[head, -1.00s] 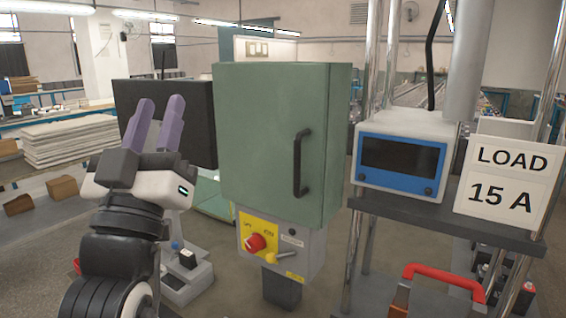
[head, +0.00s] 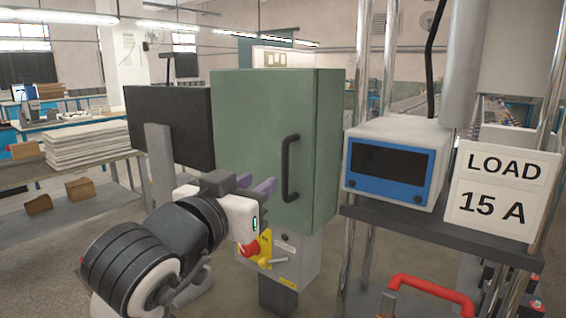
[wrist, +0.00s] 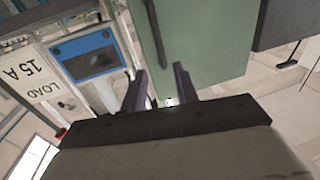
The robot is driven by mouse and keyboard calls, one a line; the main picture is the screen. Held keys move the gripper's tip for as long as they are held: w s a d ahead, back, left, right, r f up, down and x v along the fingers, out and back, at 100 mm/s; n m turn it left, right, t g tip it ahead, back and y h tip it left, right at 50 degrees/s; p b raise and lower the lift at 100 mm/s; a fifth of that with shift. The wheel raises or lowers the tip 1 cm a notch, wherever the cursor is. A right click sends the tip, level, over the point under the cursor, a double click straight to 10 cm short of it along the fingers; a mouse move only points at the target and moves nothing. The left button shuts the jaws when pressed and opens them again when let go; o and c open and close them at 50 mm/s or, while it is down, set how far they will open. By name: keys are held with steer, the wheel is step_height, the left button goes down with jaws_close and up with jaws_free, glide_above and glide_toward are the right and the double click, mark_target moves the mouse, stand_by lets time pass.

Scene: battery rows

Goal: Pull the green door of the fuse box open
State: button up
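The green door (head: 245,115) of the fuse box is shut. Its dark vertical bar handle (head: 286,168) is on the right side of the door. In the wrist view, which is turned over, the door (wrist: 205,40) fills the upper middle and the handle (wrist: 154,28) stands beyond the fingers. My gripper (head: 255,183) is in front of the lower door, left of the handle in the head view, its purple fingers pointing towards it. In the wrist view my gripper (wrist: 159,74) is open, with a gap between the fingers and nothing held; no contact with the handle shows.
Below the door is a grey panel with a red knob (head: 248,250) on yellow, close to my gripper. A blue-fronted unit (head: 390,172) and a LOAD 15 A sign (head: 497,190) stand on a rack at the right. A black panel (head: 180,115) is left of the box.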

mark_target(284, 165)
steer(key=p+x, duration=0.2)
steer(key=x, duration=0.9)
steer(key=shift+w+d, duration=0.1)
steer(key=shift+w, duration=0.15)
steer(key=shift+c, duration=0.3)
jaws_close()
